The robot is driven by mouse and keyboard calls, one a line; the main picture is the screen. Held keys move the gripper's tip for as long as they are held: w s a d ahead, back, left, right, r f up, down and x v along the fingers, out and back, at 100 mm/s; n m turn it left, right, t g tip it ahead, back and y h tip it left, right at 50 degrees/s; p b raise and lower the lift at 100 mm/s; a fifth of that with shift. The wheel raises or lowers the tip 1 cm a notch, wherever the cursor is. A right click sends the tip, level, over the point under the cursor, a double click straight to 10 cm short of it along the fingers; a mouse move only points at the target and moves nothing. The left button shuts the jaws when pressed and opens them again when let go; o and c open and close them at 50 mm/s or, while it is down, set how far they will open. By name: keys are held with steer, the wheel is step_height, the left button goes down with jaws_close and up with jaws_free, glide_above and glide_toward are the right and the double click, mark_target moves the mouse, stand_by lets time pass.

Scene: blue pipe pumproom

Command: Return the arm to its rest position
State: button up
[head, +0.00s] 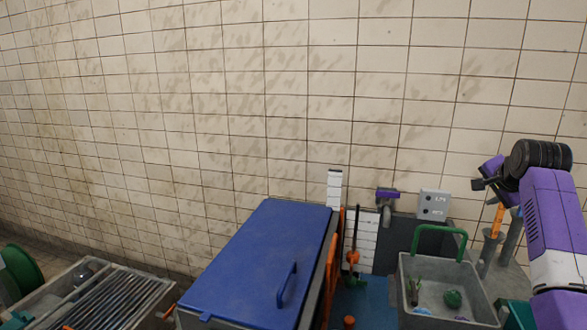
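My arm, purple and white with a black ribbed joint, rises along the right edge of the head view and bends over to the left at its top. My gripper (480,184) seems to be the small dark end at the left of that bend, in front of the tiled wall. It is seen small and from the side, so its fingers cannot be told apart. Nothing clearly hangs from it. It is above and to the right of the grey basin (408,300), apart from it.
A bin with a blue lid (255,255) and blue handle stands in the middle. A grey tray with dark rods (115,300) is at lower left, near a green wheel (20,270). The basin has a green handle (440,230). A grey switch box (433,204) is behind.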

steer(key=s+a+f+n+t+h, duration=0.1)
steer(key=s+a+f+n+t, duration=0.25)
steer(key=f, duration=0.25)
steer(key=s+a+f+n+t, duration=0.2)
steer(key=a+f, duration=0.2)
steer(key=f, duration=0.2)
steer(key=s+a+f+n+t, duration=0.1)
steer(key=s+a+f+n, duration=0.2)
steer(key=s, duration=0.4)
steer(key=s+a+f+n+t, duration=0.1)
steer(key=s+a+f, duration=0.35)
steer(key=s, duration=0.25)
steer(key=s+a+n+g+y, duration=0.1)
steer(key=s+a, duration=0.4)
steer(key=s, duration=1)
steer(key=s+a+f+n+y, duration=0.1)
steer(key=s+a, duration=0.4)
steer(key=s, duration=0.9)
steer(key=s+a+f+n+g+y, duration=0.1)
steer(key=s+a+n+y, duration=0.1)
steer(key=s, duration=1.3)
steer(key=a+n, duration=0.1)
steer(key=a, duration=0.1)
steer(key=shift+s+a+g+y, duration=0.3)
steer(key=shift+a+g, duration=0.05)
steer(key=shift+a, duration=0.05)
